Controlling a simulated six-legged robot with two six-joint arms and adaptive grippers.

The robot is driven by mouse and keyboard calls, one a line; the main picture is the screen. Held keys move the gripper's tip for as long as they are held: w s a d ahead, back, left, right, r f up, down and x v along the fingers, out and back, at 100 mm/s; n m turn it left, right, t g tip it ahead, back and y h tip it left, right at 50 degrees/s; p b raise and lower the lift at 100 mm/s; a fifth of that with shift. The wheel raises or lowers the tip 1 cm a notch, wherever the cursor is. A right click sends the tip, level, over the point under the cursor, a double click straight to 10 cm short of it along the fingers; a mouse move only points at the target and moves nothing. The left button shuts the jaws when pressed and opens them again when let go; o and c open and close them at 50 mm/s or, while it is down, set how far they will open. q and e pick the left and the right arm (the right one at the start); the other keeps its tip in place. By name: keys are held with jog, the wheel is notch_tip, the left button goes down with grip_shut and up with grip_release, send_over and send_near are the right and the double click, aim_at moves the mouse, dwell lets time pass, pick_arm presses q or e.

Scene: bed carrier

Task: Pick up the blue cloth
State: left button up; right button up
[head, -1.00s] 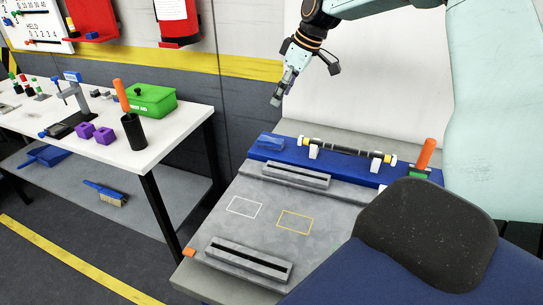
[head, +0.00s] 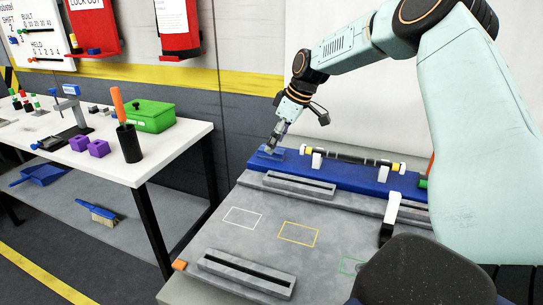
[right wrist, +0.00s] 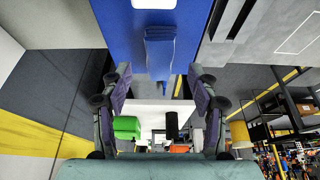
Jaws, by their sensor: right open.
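The blue cloth (head: 270,154) lies folded at the left end of a dark blue strip (head: 345,176) along the back of the grey bench. My right gripper (head: 271,146) is open and empty, reaching down close to the cloth in the head view. In the right wrist view the cloth (right wrist: 160,52) lies ahead of the gap between the spread fingers of my right gripper (right wrist: 160,90). I cannot tell whether a finger touches the cloth. My left gripper is not in view.
A dark rod (head: 350,158) rests on white supports on the strip, right of the cloth. A slotted grey block (head: 299,184) lies just in front. A white-and-black object (head: 391,213) stands at the right. The side table (head: 170,158) holds a green box (head: 150,115).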

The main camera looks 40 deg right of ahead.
jog(key=shift+x, duration=0.85)
jog(key=shift+w+f, duration=0.1)
jog(key=shift+f, duration=0.25)
jog(key=shift+a+r, duration=0.15)
jog(key=shift+d, duration=0.2)
jog(key=c, duration=0.4)
jog(key=shift+a, duration=0.15)
jog(key=c, duration=0.6)
jog(key=shift+c, duration=0.2)
